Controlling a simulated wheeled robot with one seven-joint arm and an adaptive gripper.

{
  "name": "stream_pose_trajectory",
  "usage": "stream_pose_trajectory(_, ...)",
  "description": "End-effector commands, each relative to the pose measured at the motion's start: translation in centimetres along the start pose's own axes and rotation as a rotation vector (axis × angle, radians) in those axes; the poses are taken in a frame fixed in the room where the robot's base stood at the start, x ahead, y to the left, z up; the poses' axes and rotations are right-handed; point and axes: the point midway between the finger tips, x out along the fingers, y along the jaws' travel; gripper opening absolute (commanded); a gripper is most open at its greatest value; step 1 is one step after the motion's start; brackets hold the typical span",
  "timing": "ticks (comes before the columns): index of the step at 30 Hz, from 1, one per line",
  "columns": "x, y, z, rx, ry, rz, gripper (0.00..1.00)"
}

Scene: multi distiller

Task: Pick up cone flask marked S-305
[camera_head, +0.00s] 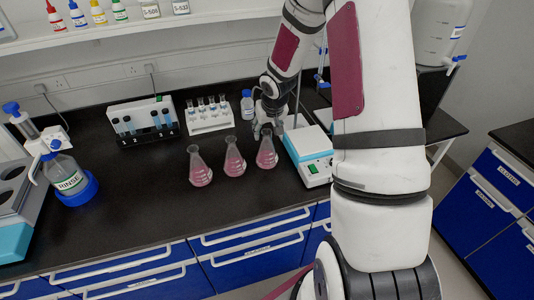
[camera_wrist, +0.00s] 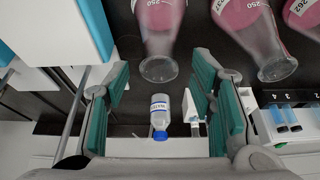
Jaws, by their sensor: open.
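Three cone flasks with pink liquid stand upright in a row on the black bench: a left one (camera_head: 201,172), a middle one (camera_head: 235,162) and a right one (camera_head: 266,156). No S-305 marking is readable on them. My gripper (camera_head: 268,126) is just behind and above the right flask, partly hidden by my arm. In the wrist view my gripper (camera_wrist: 160,82) is open and empty. One flask (camera_wrist: 158,30) shows at the top centre, its mouth toward the gap between the fingers. Another flask (camera_wrist: 260,40) is to its right, with a third cut off at the corner.
A small blue-capped bottle (camera_head: 247,105) stands behind the flasks; it also shows between the fingers in the wrist view (camera_wrist: 160,108). A white device (camera_head: 310,150) is close on the right. Vial racks (camera_head: 207,120) stand behind.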

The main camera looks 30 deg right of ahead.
Motion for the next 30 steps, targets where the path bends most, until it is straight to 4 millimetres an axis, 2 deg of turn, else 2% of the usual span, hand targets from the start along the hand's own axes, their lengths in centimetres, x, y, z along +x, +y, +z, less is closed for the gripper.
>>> stream_pose_trajectory(3, 1.6, 0.0, 0.2, -0.002, -0.002, -0.001, 0.50)
stream_pose_trajectory(6, 2.4, 0.1, 0.1, -0.002, -0.001, 0.000, 0.50)
stream_pose_trajectory(14, 2.6, 0.1, 0.1, -0.001, -0.001, 0.000, 0.50)
stream_pose_trajectory(17, 2.6, 0.1, 0.1, -0.001, -0.001, 0.000, 0.32)
stream_pose_trajectory(21, 2.6, 0.1, 0.1, -0.001, -0.001, 0.000, 0.00)
stream_pose_trajectory(30, 2.6, 0.1, 0.1, -0.001, 0.001, 0.000, 0.00)
